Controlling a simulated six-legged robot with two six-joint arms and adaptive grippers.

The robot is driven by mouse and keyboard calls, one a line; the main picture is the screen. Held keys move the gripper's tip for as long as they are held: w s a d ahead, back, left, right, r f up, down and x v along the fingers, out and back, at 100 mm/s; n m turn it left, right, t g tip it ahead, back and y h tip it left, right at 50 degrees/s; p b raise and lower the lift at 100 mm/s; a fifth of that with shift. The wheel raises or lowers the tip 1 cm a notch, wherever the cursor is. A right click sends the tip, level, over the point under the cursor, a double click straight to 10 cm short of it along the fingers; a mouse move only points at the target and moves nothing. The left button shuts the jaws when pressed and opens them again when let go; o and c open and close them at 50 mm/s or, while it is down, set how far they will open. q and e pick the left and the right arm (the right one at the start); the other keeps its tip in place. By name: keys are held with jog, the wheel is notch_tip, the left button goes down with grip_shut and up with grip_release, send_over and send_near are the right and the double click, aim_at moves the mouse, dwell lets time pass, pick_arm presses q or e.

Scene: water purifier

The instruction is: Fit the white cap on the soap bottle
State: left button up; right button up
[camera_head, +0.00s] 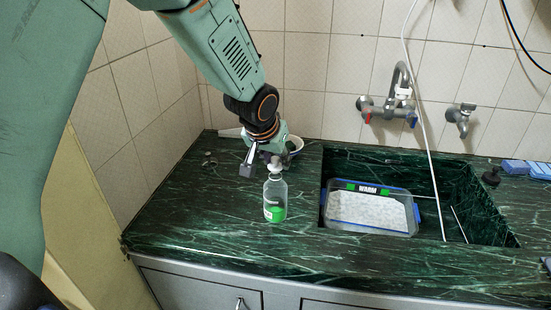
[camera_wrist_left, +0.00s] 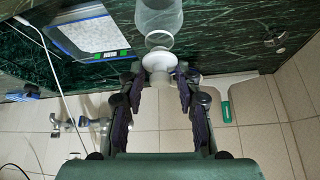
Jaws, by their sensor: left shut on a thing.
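The soap bottle (camera_head: 275,198) is clear with green liquid low inside and stands upright on the dark green counter, left of the sink. It also shows upside down in the wrist view (camera_wrist_left: 158,15). My left gripper (camera_head: 262,161) is above and behind the bottle, shut on the white cap (camera_head: 274,163). In the wrist view the cap (camera_wrist_left: 160,62) sits between the fingertips, in line with the bottle's neck and very close to it. I cannot tell whether the cap touches or sits on the neck. My right gripper is not in view.
A clear bin with blue edges and a "WARM" label (camera_head: 368,226) sits at the sink (camera_head: 465,200). A tap (camera_head: 390,108) and a white hose (camera_head: 422,120) are at the wall. The counter left of the bottle is mostly free.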

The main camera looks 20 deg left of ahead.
pick_arm(q)
jog(key=shift+f+b, duration=1.15)
jog(key=o, duration=0.8)
jog(key=shift+o, duration=0.2)
jog(key=shift+r, duration=0.1)
jog(key=v, duration=1.2)
